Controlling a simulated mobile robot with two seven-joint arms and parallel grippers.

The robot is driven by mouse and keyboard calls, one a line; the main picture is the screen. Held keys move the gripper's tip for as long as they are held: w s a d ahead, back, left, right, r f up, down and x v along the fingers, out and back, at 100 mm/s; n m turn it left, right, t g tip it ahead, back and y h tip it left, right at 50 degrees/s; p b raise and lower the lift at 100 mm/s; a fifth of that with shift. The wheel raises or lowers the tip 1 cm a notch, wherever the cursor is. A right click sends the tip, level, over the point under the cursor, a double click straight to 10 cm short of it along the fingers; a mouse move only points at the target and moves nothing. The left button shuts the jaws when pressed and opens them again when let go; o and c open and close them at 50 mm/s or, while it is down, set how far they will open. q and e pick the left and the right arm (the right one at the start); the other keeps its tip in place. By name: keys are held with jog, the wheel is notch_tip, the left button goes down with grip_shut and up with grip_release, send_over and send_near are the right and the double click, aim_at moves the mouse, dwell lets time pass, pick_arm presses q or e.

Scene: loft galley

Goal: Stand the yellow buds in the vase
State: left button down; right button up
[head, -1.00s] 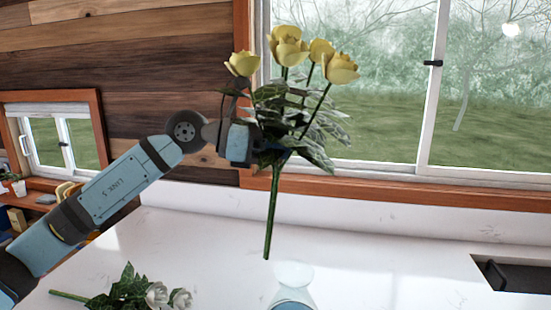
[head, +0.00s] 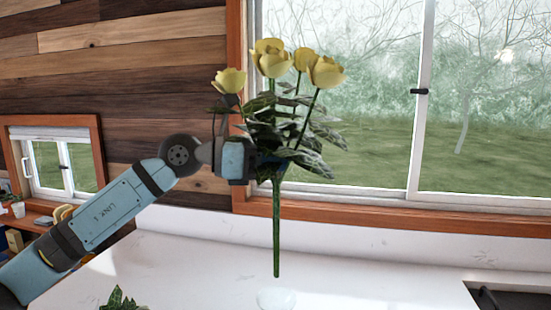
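The yellow buds (head: 276,225) are a bunch of yellow flowers with dark green leaves on one long green stem. My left gripper (head: 262,165) is shut on the bunch just under the leaves, which partly hide its fingertips. The stem hangs almost upright. The vase (head: 276,299), of clear pale glass, shows only its rim and neck at the bottom edge of the head view. The stem's lower end is just above the rim in the picture, with a small gap; its depth relative to the opening is hard to tell. My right gripper is out of view.
A white marbled counter (head: 190,270) runs below the window. Green leaves (head: 122,301) of another plant lie at the bottom left, mostly cut off. A dark recess (head: 510,298) is at the bottom right. The counter around the vase is clear.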

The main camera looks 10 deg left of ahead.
pick_arm(q)
jog(key=b, duration=0.2)
send_over(276, 276)
jog(key=shift+f, duration=2.35)
jog(key=shift+w+a+f+b, duration=0.1)
jog(key=shift+w+f+b, duration=0.05)
jog(key=shift+f+b, duration=1.6)
jog(key=shift+w+f+b, duration=0.15)
jog(key=shift+f+b, duration=1.15)
jog(key=shift+f, duration=0.85)
jog(key=shift+w+a+f+b, duration=0.1)
jog(key=shift+w+f+b, duration=0.05)
jog(key=shift+f+b, duration=1.6)
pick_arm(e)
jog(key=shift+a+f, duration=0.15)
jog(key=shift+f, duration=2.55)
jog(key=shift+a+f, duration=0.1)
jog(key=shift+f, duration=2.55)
pick_arm(q)
jog(key=shift+f+b, duration=1.2)
jog(key=shift+f, duration=1.05)
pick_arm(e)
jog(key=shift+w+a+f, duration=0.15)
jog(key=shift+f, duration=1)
pick_arm(q)
jog(key=shift+f+b, duration=0.6)
jog(key=shift+f, duration=0.3)
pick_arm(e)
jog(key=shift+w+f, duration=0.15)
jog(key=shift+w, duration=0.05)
